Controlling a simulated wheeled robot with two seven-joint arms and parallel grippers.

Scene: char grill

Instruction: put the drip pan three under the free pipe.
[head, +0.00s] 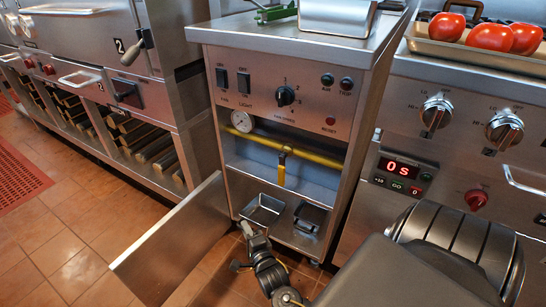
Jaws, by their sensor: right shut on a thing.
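A small square metal drip pan (264,209) is at the left of the low opening of the cabinet (277,75). My right gripper (250,230) reaches up from below and is shut on its near side. I cannot read a number on the pan, nor tell whether it touches the cabinet floor. A second metal piece with a dark recess (309,216) sits to its right. A yellow pipe (295,152) with a round gauge (243,120) crosses the opening above, and a yellow part (281,172) hangs down from it. My left gripper is not in view.
The cabinet's metal door (172,240) stands open to the left, close to my gripper. A grill counter with tomatoes (490,36) on a tray and a "0s" display (400,168) stands at right. Tiled floor (70,245) is free at left.

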